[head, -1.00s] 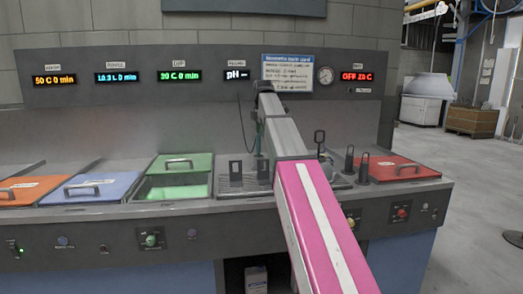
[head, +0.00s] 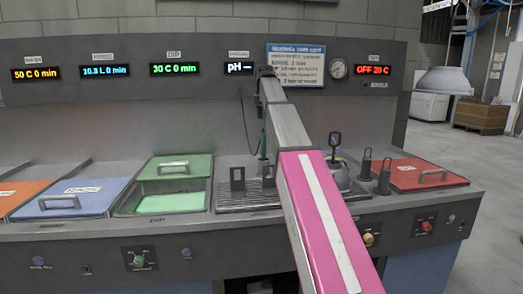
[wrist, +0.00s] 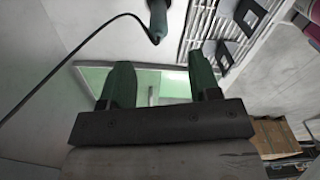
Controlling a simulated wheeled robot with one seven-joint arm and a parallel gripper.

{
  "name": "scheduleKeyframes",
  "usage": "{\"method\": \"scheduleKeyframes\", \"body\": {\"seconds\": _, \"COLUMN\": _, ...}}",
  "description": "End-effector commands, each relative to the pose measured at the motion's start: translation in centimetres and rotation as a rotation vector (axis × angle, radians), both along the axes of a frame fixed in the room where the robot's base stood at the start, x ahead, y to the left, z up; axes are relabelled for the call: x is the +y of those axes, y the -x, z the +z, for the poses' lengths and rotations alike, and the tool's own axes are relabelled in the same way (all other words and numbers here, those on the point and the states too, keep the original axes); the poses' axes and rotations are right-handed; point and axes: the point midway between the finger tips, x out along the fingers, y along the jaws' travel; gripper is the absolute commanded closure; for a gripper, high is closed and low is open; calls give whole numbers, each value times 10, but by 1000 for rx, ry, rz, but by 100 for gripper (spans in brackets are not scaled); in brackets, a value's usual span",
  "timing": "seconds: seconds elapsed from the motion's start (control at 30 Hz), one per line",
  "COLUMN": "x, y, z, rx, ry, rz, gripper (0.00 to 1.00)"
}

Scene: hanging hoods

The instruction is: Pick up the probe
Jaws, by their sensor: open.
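The probe (wrist: 157,18) has a teal-green body and a dark cable. It shows at the top edge of the wrist view, partly cut off. My gripper (wrist: 160,78) is open and empty, its two dark green fingers apart. The probe lies beyond the fingertips in that view, not touching them. In the head view a thin green upright shape (head: 263,142) stands beside my arm below the pH display, with a dark cable near it; it looks like the probe.
A dark drain grate (head: 235,196) with slotted uprights lies in front of the back panel. Left of it are the open green bath (head: 178,202) and a blue lid (head: 72,197). Right are several black-handled tools (head: 366,163) and a red lid (head: 422,173).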

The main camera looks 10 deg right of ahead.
Motion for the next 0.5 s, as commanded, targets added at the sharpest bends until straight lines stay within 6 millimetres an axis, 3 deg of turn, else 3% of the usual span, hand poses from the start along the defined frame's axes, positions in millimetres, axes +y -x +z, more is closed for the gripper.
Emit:
{"method": "scheduleKeyframes", "body": {"seconds": 0.23, "x": 0, "y": 1, "z": -11, "rx": 1, "ry": 0, "rz": 0, "gripper": 43}}
{"method": "scheduleKeyframes", "body": {"seconds": 0.5, "x": 0, "y": 2, "z": -49, "rx": 2, "ry": 1, "rz": 0, "gripper": 43}}
